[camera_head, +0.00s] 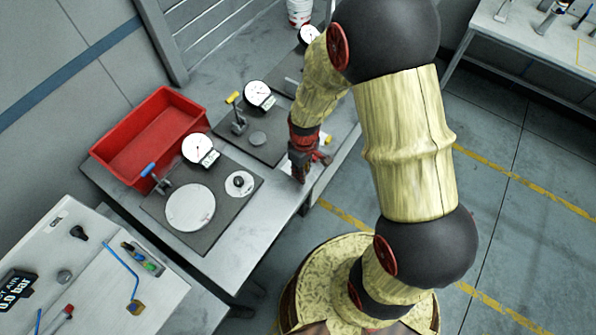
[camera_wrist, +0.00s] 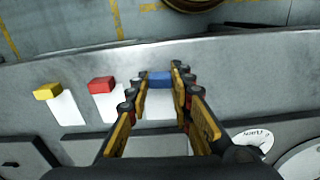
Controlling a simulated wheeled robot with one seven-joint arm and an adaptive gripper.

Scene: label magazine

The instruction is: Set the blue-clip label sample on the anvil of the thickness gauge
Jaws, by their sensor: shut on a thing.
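The blue-clip label sample (camera_wrist: 160,79) is between my fingertips in the wrist view, its white strip partly hidden by the fingers. My gripper (camera_wrist: 159,74) is shut on the blue clip; I cannot tell whether the sample touches the bench. In the head view my gripper (camera_head: 301,172) points down at the bench's front edge, and the blue clip is hidden there. Dial gauges stand on dark plates: one dial (camera_head: 199,150) beside a large pale disc (camera_head: 190,207), another (camera_head: 258,95) behind a small round anvil (camera_head: 258,138), a third (camera_head: 309,35) farther back.
A yellow-clip sample (camera_wrist: 47,91) and a red-clip sample (camera_wrist: 101,85) lie left of my gripper in the wrist view. A red bin (camera_head: 150,135) stands at the bench's back left. The bench front (camera_head: 250,235) is clear. A small white disc (camera_head: 240,184) carries a dark knob.

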